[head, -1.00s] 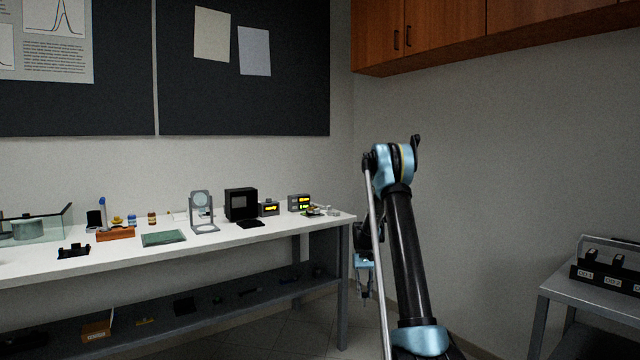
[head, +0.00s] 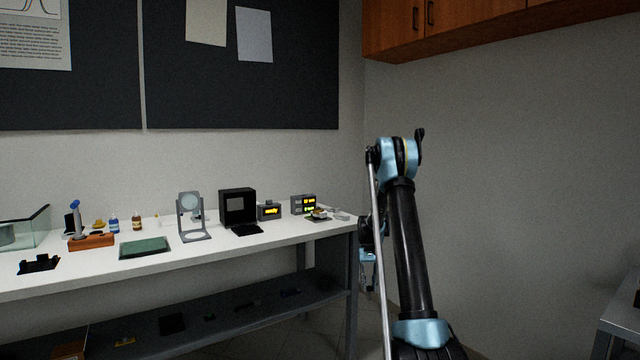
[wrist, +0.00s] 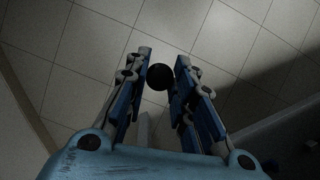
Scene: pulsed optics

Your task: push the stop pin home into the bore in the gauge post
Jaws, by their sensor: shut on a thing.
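My gripper (wrist: 161,72) is shut on a dark, round-ended thing (wrist: 158,77) in the wrist view, held between the blue fingertips. It may be the stop pin seen end-on; its length is hidden.
A grey cart (head: 622,318) is cut off at the right.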

